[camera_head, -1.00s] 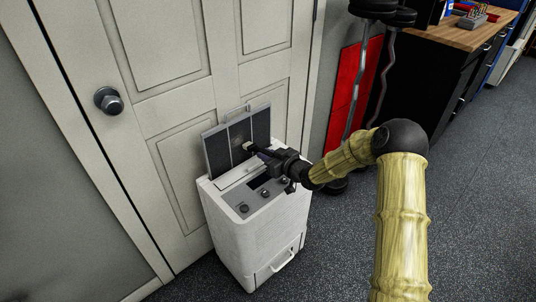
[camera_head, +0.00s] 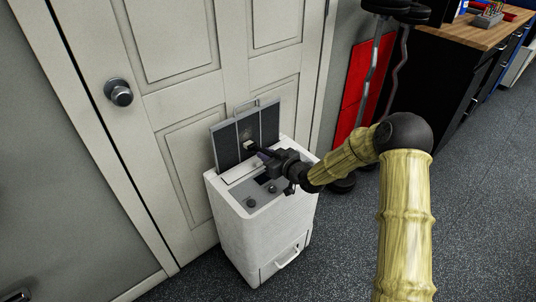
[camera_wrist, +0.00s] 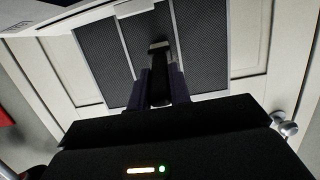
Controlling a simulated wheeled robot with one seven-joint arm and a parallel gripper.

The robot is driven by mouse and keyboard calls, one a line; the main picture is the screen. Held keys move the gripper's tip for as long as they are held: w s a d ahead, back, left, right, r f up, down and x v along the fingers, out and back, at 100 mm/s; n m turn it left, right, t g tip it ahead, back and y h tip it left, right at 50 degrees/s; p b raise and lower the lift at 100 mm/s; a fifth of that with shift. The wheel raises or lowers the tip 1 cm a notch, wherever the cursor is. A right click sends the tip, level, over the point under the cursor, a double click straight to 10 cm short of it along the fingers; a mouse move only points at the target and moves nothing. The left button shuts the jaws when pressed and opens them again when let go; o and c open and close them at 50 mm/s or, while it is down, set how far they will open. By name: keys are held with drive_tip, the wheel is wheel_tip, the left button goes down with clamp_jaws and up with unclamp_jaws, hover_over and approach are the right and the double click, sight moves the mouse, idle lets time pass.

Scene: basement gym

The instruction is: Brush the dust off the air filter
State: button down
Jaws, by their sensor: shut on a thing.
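The air filter (camera_head: 228,146), a dark mesh panel with grey frame strips, stands upright at the back of the white machine's top, before the door. It also fills the upper middle of the wrist view (camera_wrist: 205,45). My gripper (camera_head: 266,156) is shut on a dark brush (camera_wrist: 160,75), whose handle lies between the fingers. The brush head is at the filter's middle panel in the head view; I cannot tell if the bristles touch it. A small pale spot shows at the brush head, perhaps dust or bristles. The brush and my gripper hide part of the filter.
The white machine (camera_head: 245,237) stands on the floor against the panelled door (camera_head: 180,45), with knobs on its top and a handle low in front. A red panel (camera_head: 362,85), weight bars (camera_head: 373,75) and a dark workbench (camera_head: 455,75) are to the right.

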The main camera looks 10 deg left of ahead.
drive_tip(key=shift+a+r, duration=0.1)
drive_tip(key=shift+a, duration=0.1)
drive_tip(key=s+a, duration=0.1)
drive_tip(key=s+a+b, duration=0.1)
drive_tip(key=s, duration=0.1)
idle(0.3)
drive_tip(key=shift+s, duration=0.1)
drive_tip(key=s+a, duration=0.2)
drive_tip(key=shift+s+a+b, duration=0.3)
drive_tip(key=shift+b, duration=0.1)
drive_tip(key=shift+a, duration=0.1)
idle(0.3)
